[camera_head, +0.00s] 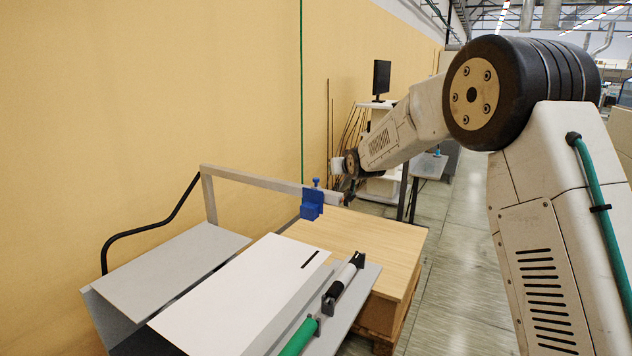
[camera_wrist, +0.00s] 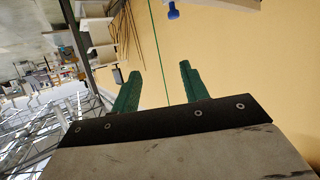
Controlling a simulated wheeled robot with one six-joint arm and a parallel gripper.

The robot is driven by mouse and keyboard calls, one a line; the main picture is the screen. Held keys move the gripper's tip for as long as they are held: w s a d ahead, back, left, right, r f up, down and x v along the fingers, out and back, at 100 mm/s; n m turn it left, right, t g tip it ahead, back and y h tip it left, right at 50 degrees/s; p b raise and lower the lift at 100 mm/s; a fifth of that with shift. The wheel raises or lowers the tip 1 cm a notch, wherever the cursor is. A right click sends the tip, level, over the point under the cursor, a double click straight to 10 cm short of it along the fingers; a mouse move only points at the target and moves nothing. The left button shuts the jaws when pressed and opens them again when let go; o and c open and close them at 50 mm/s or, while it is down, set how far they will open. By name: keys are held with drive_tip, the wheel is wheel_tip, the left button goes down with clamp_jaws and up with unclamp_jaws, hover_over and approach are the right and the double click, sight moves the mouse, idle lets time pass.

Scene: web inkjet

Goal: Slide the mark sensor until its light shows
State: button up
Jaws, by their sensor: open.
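The mark sensor (camera_head: 312,204) is a blue block with a small knob on top. It sits on a grey horizontal rail (camera_head: 250,180) above the white web (camera_head: 245,290). No lit light can be made out on it. In the wrist view a blue knob (camera_wrist: 173,11) shows at the top edge, beyond the fingers. A black printed mark (camera_head: 310,259) lies on the web near its right edge. My gripper (camera_wrist: 158,84) is open and empty, with two green fingers apart. In the head view it is near the rail's right end, small and partly hidden.
A wooden table or crate top (camera_head: 360,243) lies behind the web. A black cable (camera_head: 150,228) arches at the left. A yellow wall stands behind; open floor (camera_head: 465,270) lies to the right.

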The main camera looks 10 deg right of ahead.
sight(314, 181)
drive_tip(key=shift+w+a+f+n+t+y, duration=0.2)
drive_tip(key=shift+w+a+f+t, duration=0.65)
drive_tip(key=shift+w+f, duration=1.65)
drive_tip(key=shift+w+a+f+t+y, duration=0.4)
drive_tip(key=shift+w+a+f, duration=0.85)
drive_tip(key=shift+w, duration=2.5)
drive_tip(key=shift+w+a+f+n+t+y, duration=0.1)
drive_tip(key=shift+w+a+f+t, duration=0.75)
drive_tip(key=shift+w+f, duration=1.65)
drive_tip(key=shift+w+a+r, duration=0.1)
drive_tip(key=shift+w+r, duration=0.5)
clamp_jaws()
drive_tip(key=shift+w+a+r, duration=0.1)
drive_tip(key=shift+w+a, duration=0.25)
drive_tip(key=shift+w, duration=0.05)
drive_tip(key=shift+a, duration=0.2)
unclamp_jaws()
